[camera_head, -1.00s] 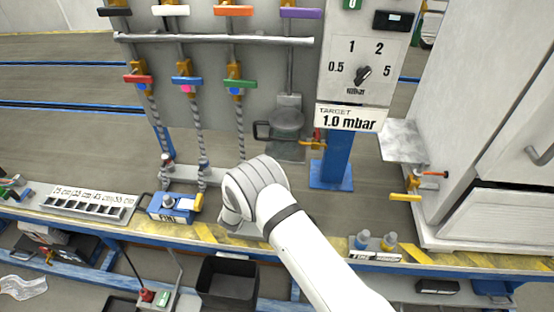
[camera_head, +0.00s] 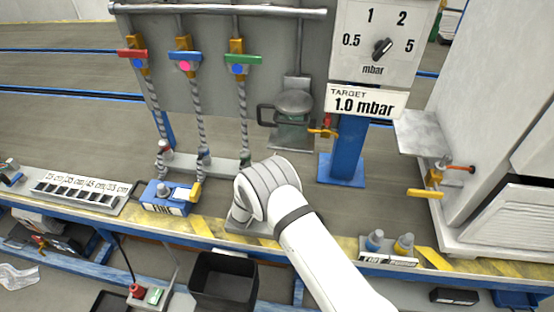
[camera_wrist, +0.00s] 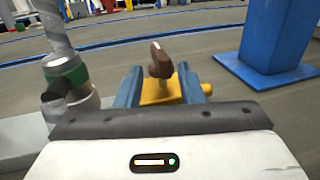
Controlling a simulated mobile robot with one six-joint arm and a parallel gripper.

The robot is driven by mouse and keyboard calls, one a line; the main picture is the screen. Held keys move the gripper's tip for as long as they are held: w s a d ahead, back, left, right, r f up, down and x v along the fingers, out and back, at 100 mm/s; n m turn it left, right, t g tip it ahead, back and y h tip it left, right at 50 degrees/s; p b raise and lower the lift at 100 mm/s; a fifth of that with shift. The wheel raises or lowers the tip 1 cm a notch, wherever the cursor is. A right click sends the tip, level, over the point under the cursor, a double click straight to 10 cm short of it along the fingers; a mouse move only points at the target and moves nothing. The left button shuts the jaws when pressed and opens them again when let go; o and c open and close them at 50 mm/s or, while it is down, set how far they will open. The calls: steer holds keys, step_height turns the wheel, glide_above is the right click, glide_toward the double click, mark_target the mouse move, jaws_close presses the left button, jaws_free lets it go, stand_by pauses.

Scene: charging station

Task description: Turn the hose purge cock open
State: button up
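In the wrist view, a small cock with a yellow body (camera_wrist: 160,92) and a brown handle (camera_wrist: 160,60) stands just ahead of my gripper (camera_wrist: 159,86). Its handle sticks up above the fingers. The two blue fingers are apart, one on each side of the yellow body; I cannot tell whether they touch it. A hose end fitting with a green band (camera_wrist: 68,75) is just left of the fingers. In the head view, my white wrist hides the fingers and the cock. The green-banded hose end (camera_head: 245,158) shows there just behind my wrist.
A panel holds red, blue and green valve handles (camera_head: 243,59) with hoses below. A blue post (camera_head: 342,150) stands to the right, under a dial and a "1.0 mbar" sign (camera_head: 366,102). A blue box (camera_head: 167,197) sits left of my wrist, a black bin (camera_head: 224,283) below.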

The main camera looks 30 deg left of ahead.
steer(key=w, duration=0.6)
steer(key=shift+w+a, duration=0.25)
steer(key=shift+w, duration=0.15)
steer(key=shift+c, duration=0.5)
steer(key=c, duration=0.5)
